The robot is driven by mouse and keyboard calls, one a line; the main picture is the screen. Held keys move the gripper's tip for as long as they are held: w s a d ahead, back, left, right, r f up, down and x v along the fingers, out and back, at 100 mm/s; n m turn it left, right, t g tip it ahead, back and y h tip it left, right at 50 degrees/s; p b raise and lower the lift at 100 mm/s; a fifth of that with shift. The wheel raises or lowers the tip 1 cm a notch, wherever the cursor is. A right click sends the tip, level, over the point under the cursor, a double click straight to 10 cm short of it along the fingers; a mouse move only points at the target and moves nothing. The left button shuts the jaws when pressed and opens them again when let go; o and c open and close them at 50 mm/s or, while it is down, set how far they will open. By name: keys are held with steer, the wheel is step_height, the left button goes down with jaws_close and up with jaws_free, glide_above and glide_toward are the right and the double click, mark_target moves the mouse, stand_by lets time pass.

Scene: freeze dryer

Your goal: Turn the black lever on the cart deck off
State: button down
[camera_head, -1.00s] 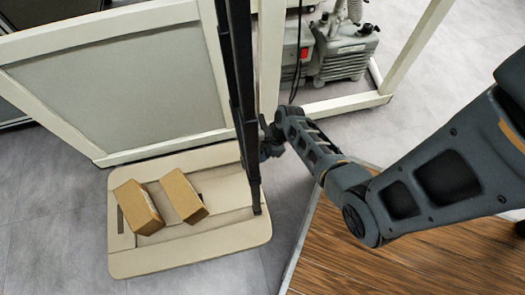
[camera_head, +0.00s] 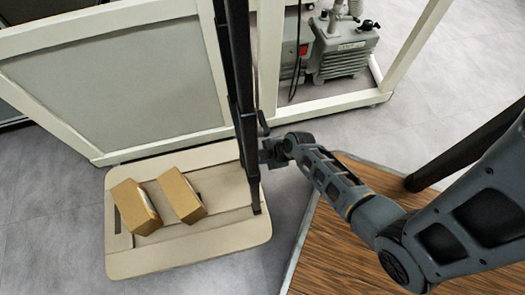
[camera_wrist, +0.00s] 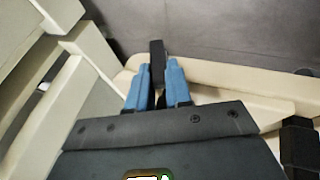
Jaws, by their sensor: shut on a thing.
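The beige cart deck (camera_head: 185,258) is on the floor at lower left, with black uprights (camera_head: 244,130) rising from it. In the wrist view, a short black lever (camera_wrist: 157,55) stands between the two blue fingertips of my gripper (camera_wrist: 158,82). My gripper is shut on it, with a finger on each side. The beige deck rim (camera_wrist: 225,84) lies behind the fingers. In the head view, my gripper is at the right side of the uprights, which partly hide it. The lever cannot be made out clearly there.
Two cardboard boxes (camera_head: 136,207) (camera_head: 181,195) lie on the deck. A white-framed cabinet (camera_head: 115,80) stands behind, with a grey pump (camera_head: 342,52) in its lower bay. A wooden surface (camera_head: 335,245) is at lower right. Grey floor lies between it and the cart.

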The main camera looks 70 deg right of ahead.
steer(key=shift+s+a+f+n+t+h+b, duration=0.15)
steer(key=shift+s+a+f+n+t+h, duration=0.2)
steer(key=shift+t+h, duration=0.65)
steer(key=shift+s+a+f+n+t+h+b, duration=0.15)
steer(key=shift+a+f+n+t+h, duration=0.25)
steer(key=shift+t+h, duration=0.6)
steer(key=shift+s+a+f+n+t+h+b, duration=0.15)
steer(key=shift+s+a+f+n+t+h, duration=0.15)
steer(key=shift+f+t+h, duration=0.5)
steer(key=shift+r+t+h, duration=0.2)
steer(key=shift+t+h, duration=0.1)
steer(key=c, duration=1)
jaws_free()
steer(key=shift+c, duration=0.2)
steer(key=shift+r, duration=0.1)
